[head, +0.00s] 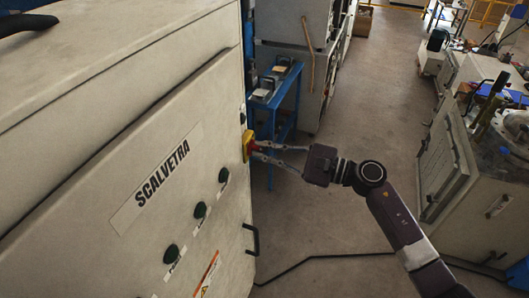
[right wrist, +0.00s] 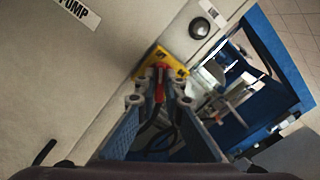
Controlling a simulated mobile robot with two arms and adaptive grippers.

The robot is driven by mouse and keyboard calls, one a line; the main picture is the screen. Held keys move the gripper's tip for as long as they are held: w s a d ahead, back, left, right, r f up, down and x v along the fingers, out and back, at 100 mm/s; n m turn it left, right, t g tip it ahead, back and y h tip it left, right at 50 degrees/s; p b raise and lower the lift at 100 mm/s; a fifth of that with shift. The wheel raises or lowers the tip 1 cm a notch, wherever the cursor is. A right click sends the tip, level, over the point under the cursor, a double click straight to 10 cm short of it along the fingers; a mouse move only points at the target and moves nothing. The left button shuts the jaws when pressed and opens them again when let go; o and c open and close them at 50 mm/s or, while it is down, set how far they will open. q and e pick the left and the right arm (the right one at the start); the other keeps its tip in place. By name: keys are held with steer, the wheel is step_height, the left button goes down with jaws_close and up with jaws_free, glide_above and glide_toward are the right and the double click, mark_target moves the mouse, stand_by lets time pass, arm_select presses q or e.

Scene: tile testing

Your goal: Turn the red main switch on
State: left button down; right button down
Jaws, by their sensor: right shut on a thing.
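In the right wrist view the fingertips (right wrist: 160,101) close on both sides of the red handle (right wrist: 160,84), in front of the yellow plate (right wrist: 179,67). The fingertips partly hide the switch there. My left gripper is in neither view.
Several dark round buttons (head: 200,210) run along the panel, with a black handle (head: 252,239) at its lower right edge. A blue stand (head: 268,122) is close behind the switch.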

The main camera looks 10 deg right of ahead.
steer(key=m+b, duration=0.1)
steer(key=m, duration=0.2)
steer(key=shift+f+m, duration=0.1)
steer(key=shift+m, duration=0.2)
steer(key=m+b, duration=0.1)
steer(key=m, duration=0.2)
steer(key=shift+w+d+m, duration=0.1)
steer(key=shift+m, duration=0.2)
steer(key=m, duration=0.4)
steer(key=m+p, duration=0.1)
steer(key=m, duration=0.4)
steer(key=shift+w+d+p, duration=0.15)
steer(key=shift+w+p, duration=0.05)
steer(key=shift+p, duration=0.1)
steer(key=shift+m, duration=0.3)
steer(key=c, duration=2.3)
jaws_free()
